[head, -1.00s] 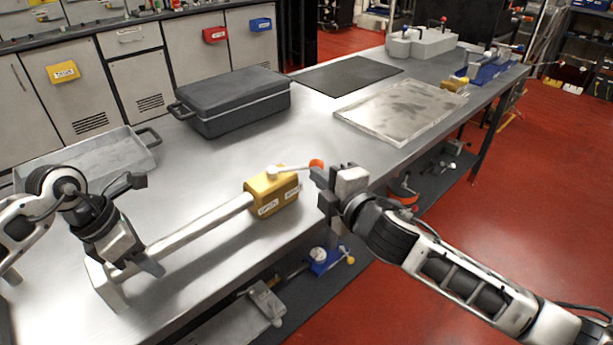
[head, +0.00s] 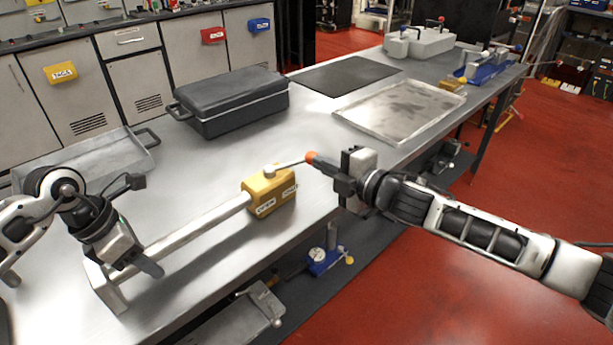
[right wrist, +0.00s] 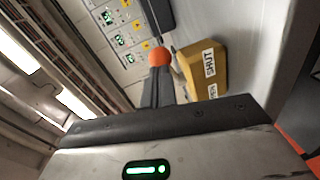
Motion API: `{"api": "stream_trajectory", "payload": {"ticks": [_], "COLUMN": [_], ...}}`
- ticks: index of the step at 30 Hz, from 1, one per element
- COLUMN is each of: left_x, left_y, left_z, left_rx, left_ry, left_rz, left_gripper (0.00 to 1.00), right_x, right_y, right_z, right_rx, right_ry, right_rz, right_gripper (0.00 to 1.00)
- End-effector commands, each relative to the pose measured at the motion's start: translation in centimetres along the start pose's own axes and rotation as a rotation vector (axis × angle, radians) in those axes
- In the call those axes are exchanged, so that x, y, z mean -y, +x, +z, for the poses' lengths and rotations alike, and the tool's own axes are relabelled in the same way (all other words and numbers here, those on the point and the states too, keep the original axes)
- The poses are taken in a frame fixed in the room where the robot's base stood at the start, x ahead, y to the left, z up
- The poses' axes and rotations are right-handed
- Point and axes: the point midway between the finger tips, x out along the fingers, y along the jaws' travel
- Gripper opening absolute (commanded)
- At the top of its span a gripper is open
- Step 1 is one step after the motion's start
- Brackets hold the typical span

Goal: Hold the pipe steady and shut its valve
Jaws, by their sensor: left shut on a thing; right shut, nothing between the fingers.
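A pale pipe (head: 197,225) runs from a bracket (head: 104,288) at the table's front left to a yellow valve block (head: 268,199). My left gripper (head: 143,264) is shut on the pipe near the bracket. The valve's thin lever (head: 287,165) points right from its pivot on the block's top and ends in an orange knob (head: 312,157). My right gripper (head: 322,165) is shut and empty, its tips at the knob; exact contact is unclear. In the right wrist view, the orange knob (right wrist: 159,57) stands just past the fingers, beside the yellow block (right wrist: 205,68), whose label reads SHUT.
A black lidded case (head: 235,103) and a grey tray (head: 82,160) stand behind the pipe. A black mat (head: 346,76) and a shallow metal tray (head: 400,110) lie further right. The table's front edge runs close to the valve. Bare tabletop lies between valve and case.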

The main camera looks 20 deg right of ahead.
Motion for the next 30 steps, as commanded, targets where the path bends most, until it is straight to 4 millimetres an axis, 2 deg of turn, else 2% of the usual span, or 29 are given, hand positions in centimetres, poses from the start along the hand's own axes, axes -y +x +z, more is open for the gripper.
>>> {"api": "stream_trajectory", "payload": {"ticks": [1,7,11,16,24,30], "left_x": [0.2,0.2,0.2,0.2,0.2,0.2], "left_y": [0.6,0.6,0.6,0.6,0.6,0.6], "left_z": [-0.5,-0.5,-0.5,-0.5,-0.5,-0.5], "left_rx": [-0.016,-0.016,-0.016,-0.015,-0.015,-0.015], "left_ry": [0.002,0.002,0.002,0.002,0.001,0.001], "left_rz": [-0.011,-0.011,-0.011,-0.01,-0.01,-0.01], "left_gripper": [0.0,0.0,0.0,0.0,0.0,0.0], "right_x": [0.1,0.1,0.2,0.2,0.2,0.2], "right_y": [0.0,-0.1,-0.8,-3.2,-8.0,-10.7], "right_z": [0.1,0.0,-0.7,-3.1,-2.8,-2.8], "right_rx": [0.004,0.003,0.002,-0.001,0.002,0.001], "right_ry": [0.0,0.0,0.001,0.003,0.0,0.001], "right_rz": [0.0,0.0,-0.002,-0.003,-0.004,-0.004], "right_gripper": [0.0,0.0,0.0,0.0,0.0,0.0]}}
